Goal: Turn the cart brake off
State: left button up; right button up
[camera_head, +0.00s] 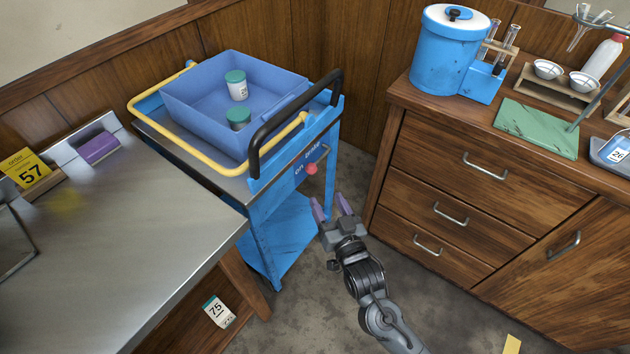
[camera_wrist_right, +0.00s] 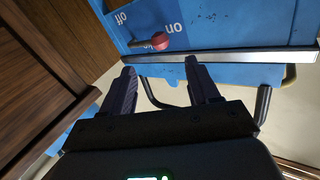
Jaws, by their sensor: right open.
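The blue cart (camera_head: 277,235) stands in the corner, with words "on" and "brake" on its end panel. A red brake knob (camera_head: 312,169) sticks out below the lettering. In the right wrist view the red knob (camera_wrist_right: 160,40) sits on a short grey stem, close to the word "on", with "off" farther to the left. My right gripper (camera_head: 331,208) is open and empty, just in front of and below the knob, apart from it. In its wrist view the two fingers (camera_wrist_right: 163,85) point toward the panel. My left gripper is not in view.
A blue bin (camera_head: 215,125) with two teal-lidded jars sits on the cart's top, inside a yellow rail. A black handle (camera_head: 262,135) rises above the panel. A wooden cabinet (camera_head: 440,190) stands close on the right, a steel table (camera_head: 130,240) on the left.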

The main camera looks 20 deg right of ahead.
aim_at(313, 174)
jog(key=w+b, duration=0.3)
jog(key=w, duration=0.5)
jog(key=shift+w, duration=0.35)
jog(key=shift+w+b, duration=0.45)
jog(key=shift+w, duration=0.15)
grip_shut()
